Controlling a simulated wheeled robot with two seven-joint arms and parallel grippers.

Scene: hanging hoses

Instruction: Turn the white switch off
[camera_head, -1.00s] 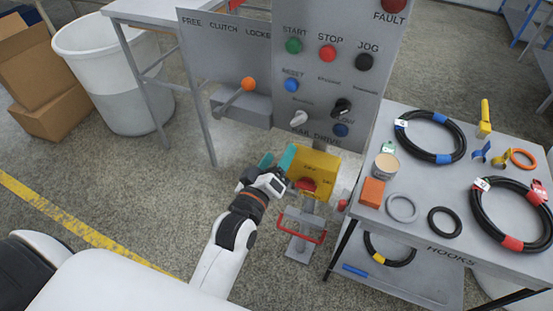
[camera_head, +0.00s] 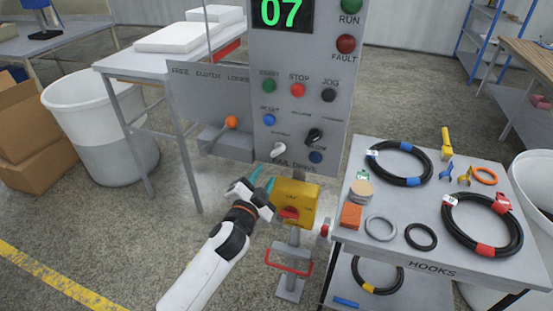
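The white switch (camera_head: 279,149) is a small white knob low on the left of the grey control panel (camera_head: 263,100), next to a black knob (camera_head: 314,136). It is tilted, with its lower end to the left. My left gripper (camera_head: 263,179) is below and slightly left of the switch, in front of the panel's lower edge and left of the yellow box. Its teal fingertips look a little apart, with nothing seen between them. It does not appear to touch the switch. My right gripper is not in view.
A yellow box (camera_head: 296,203) on a stand is just right of my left gripper. An orange-tipped lever (camera_head: 231,123) projects left of the switch. A grey hook table (camera_head: 399,247) with hoses, rings and a can stands at the right. A white bin (camera_head: 98,125) is at the left.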

